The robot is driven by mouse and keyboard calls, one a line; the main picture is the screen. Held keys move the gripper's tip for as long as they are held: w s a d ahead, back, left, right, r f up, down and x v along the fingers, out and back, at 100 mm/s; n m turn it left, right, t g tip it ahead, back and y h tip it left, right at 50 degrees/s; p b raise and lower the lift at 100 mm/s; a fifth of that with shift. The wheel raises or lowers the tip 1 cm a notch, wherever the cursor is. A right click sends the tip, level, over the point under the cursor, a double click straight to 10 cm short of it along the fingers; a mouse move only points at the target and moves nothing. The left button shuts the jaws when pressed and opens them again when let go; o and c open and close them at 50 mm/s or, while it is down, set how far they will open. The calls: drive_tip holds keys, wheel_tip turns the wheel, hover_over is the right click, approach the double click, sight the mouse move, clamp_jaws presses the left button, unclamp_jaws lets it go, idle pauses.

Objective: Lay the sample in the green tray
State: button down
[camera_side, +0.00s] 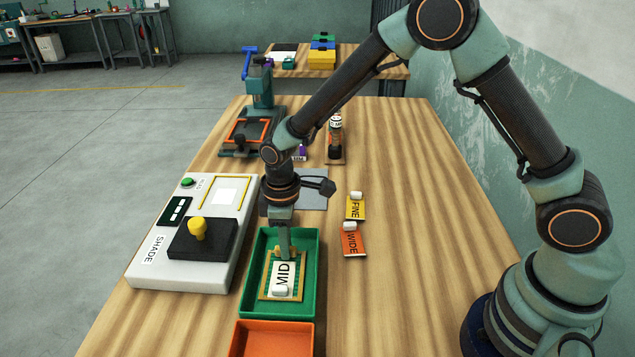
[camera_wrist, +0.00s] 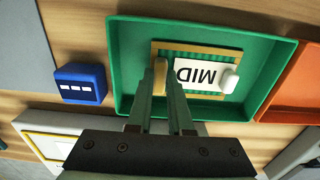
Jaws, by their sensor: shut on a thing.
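The sample (camera_side: 268,289) is a flat tan frame with green netting, a white MID label and a small white block on it. It also shows in the wrist view (camera_wrist: 222,52). It is inside the walls of the green tray (camera_side: 310,268), which also shows in the wrist view (camera_wrist: 122,65). My gripper (camera_side: 284,252) points down over the tray. In the wrist view my gripper (camera_wrist: 161,85) is shut on the sample's tan tab. I cannot tell whether the sample touches the tray floor.
An orange tray (camera_side: 272,340) adjoins the green tray's near end. A white SHADE device (camera_side: 150,268) stands to the left. A yellow FINE tag (camera_side: 355,210) and an orange WIDE tag (camera_side: 354,243) lie to the right. A bottle (camera_side: 335,135) stands farther back.

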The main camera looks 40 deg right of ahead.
drive_tip(key=shift+f, duration=0.1)
drive_tip(key=c, duration=0.8)
unclamp_jaws()
drive_tip(key=shift+c, duration=0.2)
wheel_tip(320, 180, up, 11)
drive_tip(key=s+d+r+m+t, duration=0.5)
drive_tip(key=s+d+r+m, duration=0.4)
drive_tip(key=s+d+r, duration=0.3)
drive_tip(key=shift+s+d+r+t, duration=0.25)
drive_tip(key=shift+s+d, duration=0.2)
drive_tip(key=shift+d, duration=0.75)
